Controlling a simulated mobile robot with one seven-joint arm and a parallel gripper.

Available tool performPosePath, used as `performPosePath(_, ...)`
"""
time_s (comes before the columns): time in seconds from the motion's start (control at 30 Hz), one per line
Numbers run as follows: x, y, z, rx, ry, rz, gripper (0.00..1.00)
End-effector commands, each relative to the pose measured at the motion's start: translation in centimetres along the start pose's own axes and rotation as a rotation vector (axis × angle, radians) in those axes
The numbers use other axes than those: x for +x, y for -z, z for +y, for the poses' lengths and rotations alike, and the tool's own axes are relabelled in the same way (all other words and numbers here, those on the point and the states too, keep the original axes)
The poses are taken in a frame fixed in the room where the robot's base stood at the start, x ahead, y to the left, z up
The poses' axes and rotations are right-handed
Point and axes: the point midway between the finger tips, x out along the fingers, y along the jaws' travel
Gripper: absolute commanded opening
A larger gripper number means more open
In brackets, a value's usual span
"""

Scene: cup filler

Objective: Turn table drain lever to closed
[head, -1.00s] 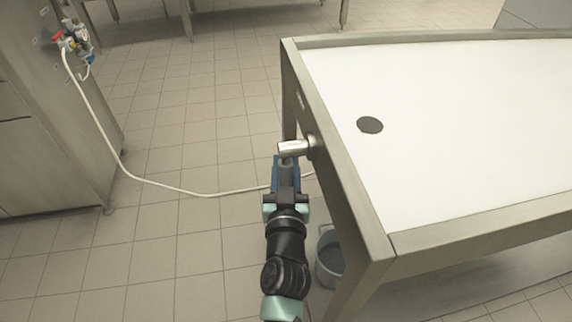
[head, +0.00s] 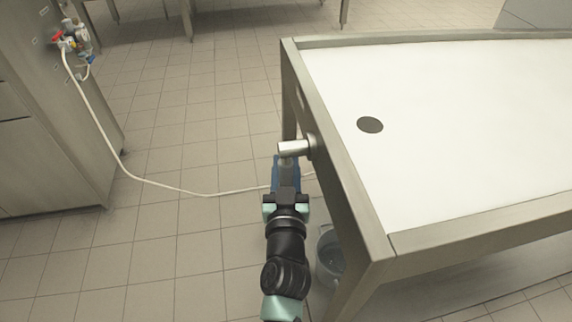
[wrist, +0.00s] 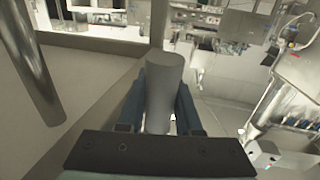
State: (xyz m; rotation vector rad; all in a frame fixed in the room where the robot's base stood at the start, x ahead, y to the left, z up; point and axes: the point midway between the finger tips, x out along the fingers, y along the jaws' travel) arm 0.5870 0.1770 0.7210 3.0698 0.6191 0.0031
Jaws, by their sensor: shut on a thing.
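The table (head: 460,215) has a white top with a dark round drain hole (head: 370,125). A short metal drain lever (head: 293,147) sticks out to the left from the table's left side. My gripper (head: 287,163) is at the lever's outer end, beside the table. In the wrist view the grey lever (wrist: 163,90) stands between the two blue fingers of my gripper (wrist: 160,100), which are shut on it. The fingertips are partly hidden behind the lever.
A grey bucket (head: 330,255) stands on the floor under the table's near left corner. A steel cabinet (head: 50,140) is at the left, with a white hose (head: 140,182) running across the floor.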

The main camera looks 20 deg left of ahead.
Motion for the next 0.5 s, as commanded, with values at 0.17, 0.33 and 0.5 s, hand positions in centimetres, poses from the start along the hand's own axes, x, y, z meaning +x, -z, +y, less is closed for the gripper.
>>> performPosePath(0.17,-0.1,0.11,0.02,-0.001,0.0,-0.011,0.0)
performPosePath(0.33,-0.4,0.37,0.09,-0.009,0.0,-0.048,0.0)
performPosePath(0.5,-0.95,0.61,0.2,-0.021,0.001,-0.118,0.0)
